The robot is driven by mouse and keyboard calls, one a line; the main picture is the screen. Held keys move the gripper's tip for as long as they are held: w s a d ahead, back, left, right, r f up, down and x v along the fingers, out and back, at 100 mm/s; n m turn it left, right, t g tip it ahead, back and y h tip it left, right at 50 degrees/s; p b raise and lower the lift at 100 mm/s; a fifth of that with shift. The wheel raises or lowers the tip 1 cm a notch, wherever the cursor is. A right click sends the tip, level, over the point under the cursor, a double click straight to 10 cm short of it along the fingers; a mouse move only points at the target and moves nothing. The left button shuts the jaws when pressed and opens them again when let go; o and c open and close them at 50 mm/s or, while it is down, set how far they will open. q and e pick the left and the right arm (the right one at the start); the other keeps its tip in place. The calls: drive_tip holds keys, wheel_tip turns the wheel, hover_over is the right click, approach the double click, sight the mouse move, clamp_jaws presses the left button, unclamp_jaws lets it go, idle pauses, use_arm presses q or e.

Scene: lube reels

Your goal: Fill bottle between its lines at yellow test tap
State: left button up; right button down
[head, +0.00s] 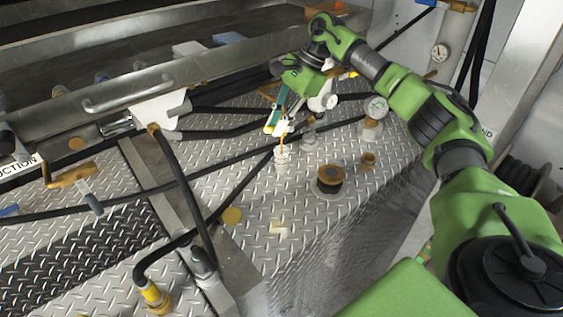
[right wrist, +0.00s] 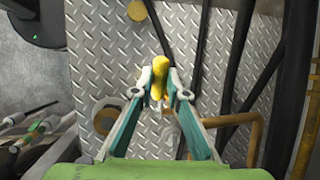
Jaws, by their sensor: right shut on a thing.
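My right gripper (head: 277,127) reaches down over the metal deck in the head view. In the right wrist view its fingertips (right wrist: 159,90) are closed around a yellow piece, which looks like the yellow tap handle (right wrist: 158,75). A small, pale, clear bottle (head: 282,158) appears upright just below the fingertips in the head view. A thin orange streak shows between fingertips and bottle; I cannot tell whether it is liquid or part of the tap. The bottle's lines and level are too small to read. My left gripper is out of view.
Black hoses (head: 165,200) cross the diamond-plate deck (head: 225,170). A white nozzle block (head: 160,108) is at left. Brown pipe (right wrist: 250,125) runs near my gripper in the wrist view.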

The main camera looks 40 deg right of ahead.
idle(0.4)
drive_tip(key=h, duration=0.1)
drive_tip(key=a+f+h, duration=0.1)
drive_tip(key=shift+s+f+h+p, duration=0.1)
drive_tip(key=shift+f+h+p, duration=0.05)
drive_tip(key=shift+h+p, duration=0.25)
drive_tip(key=shift+f+h, duration=0.25)
drive_tip(key=shift+h, duration=0.05)
drive_tip(key=shift+a+f+n+h, duration=0.3)
drive_tip(key=shift+f+h, duration=0.2)
drive_tip(key=shift+h, duration=0.4)
drive_tip(key=c, duration=1.9)
unclamp_jaws()
